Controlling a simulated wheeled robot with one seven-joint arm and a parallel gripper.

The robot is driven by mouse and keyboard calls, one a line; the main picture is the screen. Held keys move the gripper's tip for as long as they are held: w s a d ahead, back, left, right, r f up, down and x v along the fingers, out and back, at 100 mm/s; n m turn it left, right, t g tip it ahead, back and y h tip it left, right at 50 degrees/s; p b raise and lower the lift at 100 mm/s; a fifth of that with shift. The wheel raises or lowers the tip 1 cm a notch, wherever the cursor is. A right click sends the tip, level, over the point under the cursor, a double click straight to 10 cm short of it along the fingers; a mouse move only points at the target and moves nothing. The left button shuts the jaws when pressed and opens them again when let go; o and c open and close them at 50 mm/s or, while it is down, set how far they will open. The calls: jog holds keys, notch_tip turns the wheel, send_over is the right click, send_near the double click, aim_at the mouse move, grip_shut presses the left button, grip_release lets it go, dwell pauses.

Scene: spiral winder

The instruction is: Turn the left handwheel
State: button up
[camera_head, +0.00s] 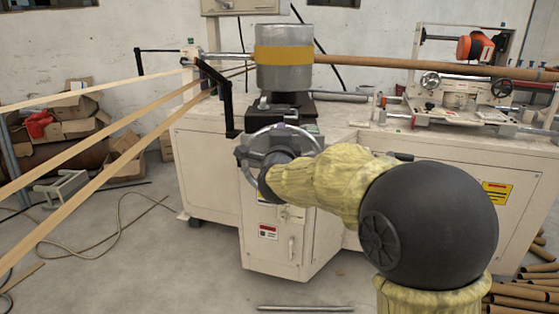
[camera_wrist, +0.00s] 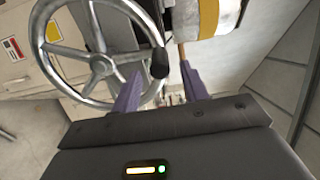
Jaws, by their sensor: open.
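The large metal handwheel (camera_wrist: 102,66) fills the left of the wrist view, with spokes and a round rim. Its black handle knob (camera_wrist: 160,63) sticks out at the right side of the rim. My gripper (camera_wrist: 162,84) is open, its two purple fingers apart. In the picture the knob lies just beyond and between the fingertips, nearer the left one; I cannot tell if they touch. In the head view the handwheel (camera_head: 311,133) is on the front of the machine, partly hidden behind my arm and gripper.
The white winder cabinet (camera_head: 205,165) carries a metal drum with a yellow band (camera_head: 284,55) above the handwheel. Paper strips (camera_head: 110,137) run in from the left. A rod (camera_head: 305,308) lies on the floor.

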jog(key=s+p, duration=0.1)
jog(key=s, duration=1.1)
jog(key=shift+s+a, duration=0.3)
jog(key=shift+s, duration=0.05)
jog(key=shift+f, duration=0.1)
